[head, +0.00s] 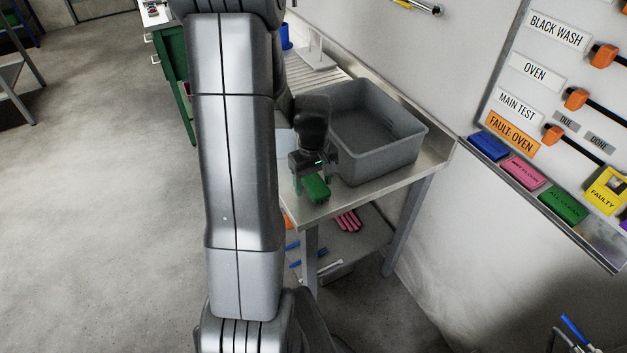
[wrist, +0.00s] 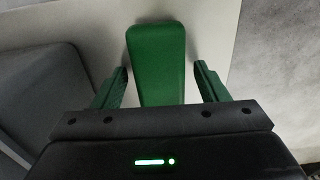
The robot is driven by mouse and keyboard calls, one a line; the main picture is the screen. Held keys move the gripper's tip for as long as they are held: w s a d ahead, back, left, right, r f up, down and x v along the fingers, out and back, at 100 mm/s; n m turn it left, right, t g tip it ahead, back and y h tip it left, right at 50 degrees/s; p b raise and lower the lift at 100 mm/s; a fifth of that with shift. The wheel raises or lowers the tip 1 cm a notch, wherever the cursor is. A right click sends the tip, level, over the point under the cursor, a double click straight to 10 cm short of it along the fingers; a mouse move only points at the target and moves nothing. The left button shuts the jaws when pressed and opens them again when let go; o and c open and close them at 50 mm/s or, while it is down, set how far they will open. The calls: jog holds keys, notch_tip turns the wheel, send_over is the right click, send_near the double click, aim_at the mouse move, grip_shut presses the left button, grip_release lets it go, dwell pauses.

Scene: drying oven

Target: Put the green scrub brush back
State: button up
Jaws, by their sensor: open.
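The green scrub brush (head: 315,188) lies on the steel bench top (head: 343,199) near its front edge, left of the grey basin. My gripper (head: 311,177) is right above it, pointing down. In the wrist view the brush (wrist: 158,55) runs lengthwise between the two open fingers (wrist: 162,80), with a gap on each side. The near end of the brush is hidden by the gripper body. The underside of the brush is out of sight.
A grey basin (head: 405,148) stands on the bench beside my gripper. A ribbed drainboard (head: 318,80) lies behind. Pink gloves (head: 348,220) and blue-handled tools (head: 306,263) are on the lower shelf. A labelled wall board (head: 545,80) hangs at right. My arm hides the bench's left part.

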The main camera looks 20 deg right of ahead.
aim_at(313, 180)
notch_tip(313, 180, up, 12)
jog(key=shift+r+p, duration=0.2)
jog(key=shift+p, duration=0.25)
